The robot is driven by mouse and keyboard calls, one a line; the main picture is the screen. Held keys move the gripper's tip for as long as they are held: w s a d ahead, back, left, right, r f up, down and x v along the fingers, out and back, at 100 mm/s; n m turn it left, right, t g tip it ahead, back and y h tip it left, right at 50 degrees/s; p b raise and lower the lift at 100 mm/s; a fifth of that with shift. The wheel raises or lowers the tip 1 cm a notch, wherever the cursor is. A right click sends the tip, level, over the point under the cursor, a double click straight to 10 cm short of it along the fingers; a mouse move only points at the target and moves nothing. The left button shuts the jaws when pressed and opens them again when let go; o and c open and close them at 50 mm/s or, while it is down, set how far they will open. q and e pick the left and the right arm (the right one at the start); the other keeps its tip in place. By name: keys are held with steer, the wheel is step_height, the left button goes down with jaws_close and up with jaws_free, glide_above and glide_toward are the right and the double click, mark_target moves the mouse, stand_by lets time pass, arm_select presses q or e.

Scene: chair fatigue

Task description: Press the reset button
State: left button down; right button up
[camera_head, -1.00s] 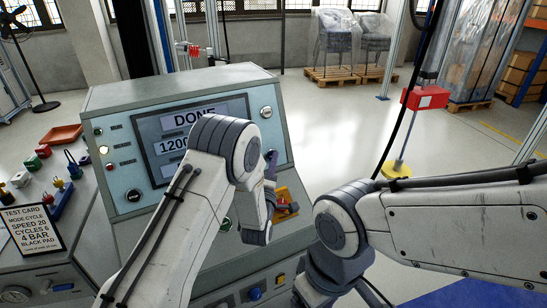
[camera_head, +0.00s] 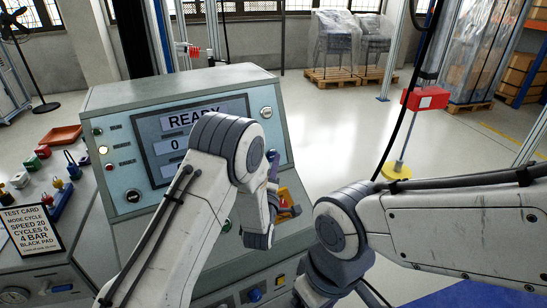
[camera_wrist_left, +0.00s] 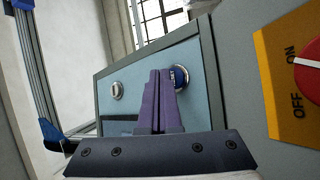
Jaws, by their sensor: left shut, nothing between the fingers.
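The control console has a tilted panel with a screen (camera_head: 192,133) that reads READY, with 0 on the line below. My left gripper (camera_head: 272,162) is at the right side of this panel, partly hidden behind my own left arm. In the left wrist view its purple fingers (camera_wrist_left: 159,90) are shut and empty. Their tips are at a round blue button (camera_wrist_left: 180,77) on the panel and partly cover it. I cannot tell whether they touch it, and its label is not readable. My right arm comes in from the right, but its gripper is out of view.
A yellow plate (camera_wrist_left: 284,82) with a red ON/OFF rotary switch (camera_wrist_left: 309,66) is close to the left gripper. A silver round fitting (camera_wrist_left: 117,90) is on the panel. A test card (camera_head: 31,230) and several small coloured parts are at the left.

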arm_select(q)
steer(key=shift+s, duration=0.1)
steer(key=s, duration=0.1)
steer(key=s+d+r, duration=0.1)
steer(key=s+d, duration=0.1)
steer(key=s, duration=0.1)
steer(key=shift+d+r, duration=0.15)
steer(key=shift+d, duration=0.1)
stand_by(0.7)
